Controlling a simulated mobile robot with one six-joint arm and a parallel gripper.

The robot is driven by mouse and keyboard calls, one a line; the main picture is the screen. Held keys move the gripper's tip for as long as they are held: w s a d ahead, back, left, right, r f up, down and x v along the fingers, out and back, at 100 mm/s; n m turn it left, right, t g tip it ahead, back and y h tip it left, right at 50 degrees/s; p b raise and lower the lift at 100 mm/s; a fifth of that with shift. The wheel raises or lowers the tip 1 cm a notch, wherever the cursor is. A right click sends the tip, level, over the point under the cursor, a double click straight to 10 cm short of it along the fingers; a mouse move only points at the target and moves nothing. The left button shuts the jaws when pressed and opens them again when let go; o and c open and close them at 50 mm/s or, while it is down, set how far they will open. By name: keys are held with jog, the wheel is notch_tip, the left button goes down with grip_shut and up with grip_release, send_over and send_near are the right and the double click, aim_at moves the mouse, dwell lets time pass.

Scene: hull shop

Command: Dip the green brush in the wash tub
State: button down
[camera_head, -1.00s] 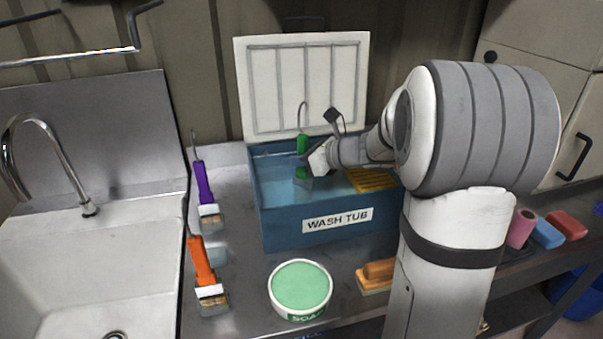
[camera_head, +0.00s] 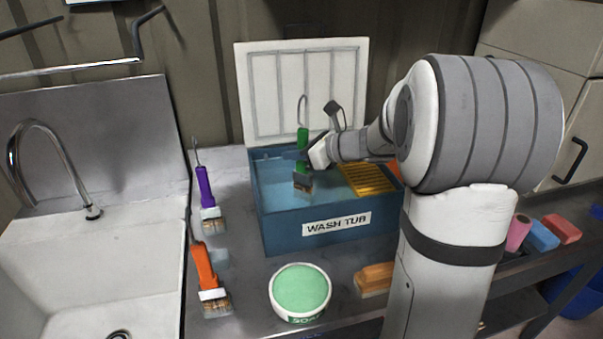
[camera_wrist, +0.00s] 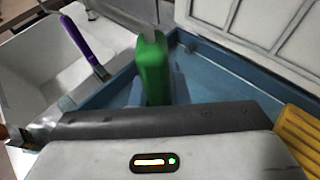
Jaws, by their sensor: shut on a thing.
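The green brush (camera_head: 303,137) is in my gripper (camera_head: 304,156), which is shut on its handle. The brush hangs roughly upright inside the wash tub (camera_head: 320,240), with its hook up and its bristles down. The bristles show clearly over the blue water (camera_head: 275,180); I cannot tell whether their tips touch it. In the wrist view the green handle (camera_wrist: 153,68) stands between my fingers, and its bristles are hidden. The tub's white lid (camera_head: 275,90) is open and leans up behind it.
A yellow rack (camera_head: 368,179) is at the tub's right side. A purple brush (camera_head: 204,187) and an orange brush (camera_head: 203,266) lie left of the tub, near the sink (camera_head: 60,270). A soap dish (camera_head: 300,290) and a wooden-handled brush (camera_head: 376,278) stand in front.

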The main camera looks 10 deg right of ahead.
notch_tip(320, 180, up, 9)
jog(key=p, duration=0.7)
jog(key=shift+r, duration=0.2)
dwell(0.9)
